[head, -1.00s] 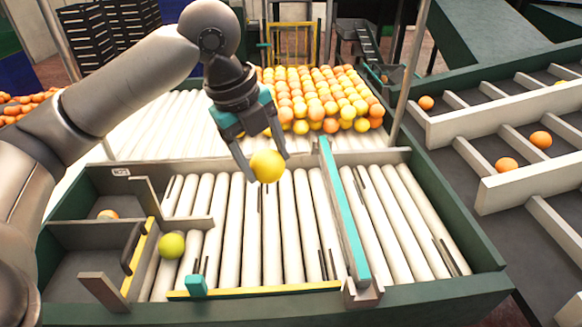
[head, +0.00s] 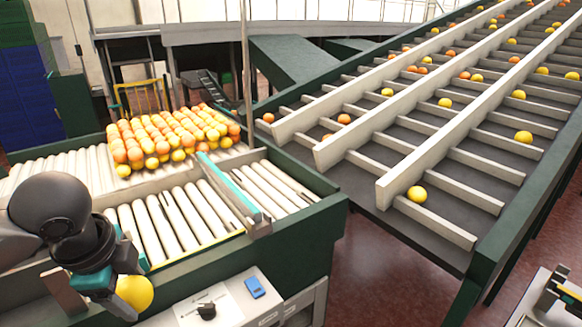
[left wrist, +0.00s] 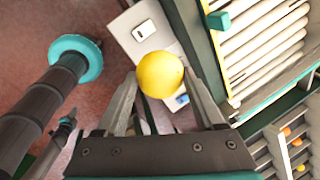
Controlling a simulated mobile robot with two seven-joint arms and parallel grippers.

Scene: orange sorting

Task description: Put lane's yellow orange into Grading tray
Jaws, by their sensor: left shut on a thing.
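The yellow orange (head: 135,292) is held between the fingertips of my left gripper (head: 120,290), at the lower left of the head view, in front of the roller lane's near side. In the left wrist view the yellow orange (left wrist: 160,75) sits between the two fingers of the left gripper (left wrist: 162,90), with the floor and a white bench below. No tray can be made out for sure as the Grading tray. My right gripper cannot be made out.
A white bench (head: 262,312) with a blue device (head: 255,287) and a dark item (head: 206,311) stands beside the green-framed roller lane (head: 165,215). Many oranges (head: 170,140) lie behind. A sloping sorter (head: 440,190) fills the right. A white-topped stand (head: 533,305) shows at bottom right.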

